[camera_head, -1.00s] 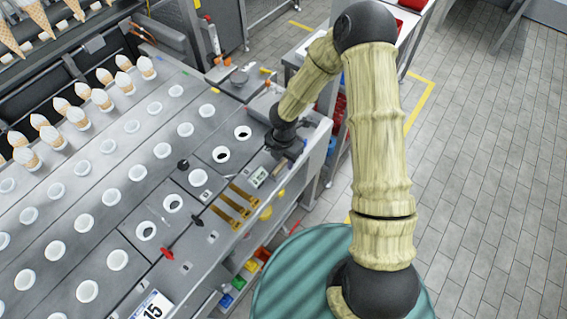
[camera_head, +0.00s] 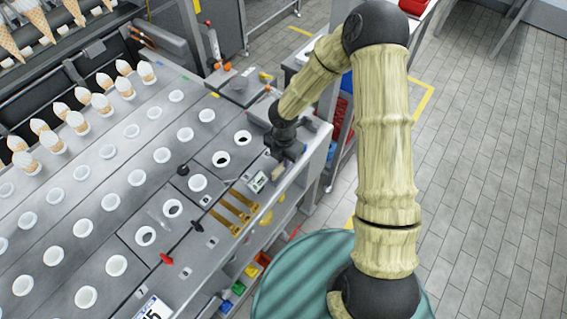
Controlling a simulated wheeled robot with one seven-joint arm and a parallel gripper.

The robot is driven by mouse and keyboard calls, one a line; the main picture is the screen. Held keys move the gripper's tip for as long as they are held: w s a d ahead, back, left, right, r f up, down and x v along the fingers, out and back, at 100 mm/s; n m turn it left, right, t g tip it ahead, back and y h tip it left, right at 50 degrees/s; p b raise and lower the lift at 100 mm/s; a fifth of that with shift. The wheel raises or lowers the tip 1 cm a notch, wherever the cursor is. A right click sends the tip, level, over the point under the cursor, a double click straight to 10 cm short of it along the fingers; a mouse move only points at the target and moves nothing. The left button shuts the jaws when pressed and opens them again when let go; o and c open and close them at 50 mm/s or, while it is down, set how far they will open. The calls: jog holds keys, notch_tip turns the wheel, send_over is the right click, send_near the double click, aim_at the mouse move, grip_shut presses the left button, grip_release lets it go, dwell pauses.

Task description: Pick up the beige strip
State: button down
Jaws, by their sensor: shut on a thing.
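My gripper (camera_head: 284,150) is small and dark at the end of my arm. It is at the right edge of the grey counter, just above the small pale device with a display. I cannot make out a beige strip lying free on the counter.
Three golden-brown bars (camera_head: 236,208) lie near the counter's right edge, left of the pale device (camera_head: 258,182). Rows of white cups (camera_head: 110,202) fill the grey counter (camera_head: 205,107). Coloured bins (camera_head: 238,288) sit below it. The tiled floor on the right is clear.

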notch_tip(320, 180, up, 8)
jog(key=shift+f, duration=0.2)
dwell(0.6)
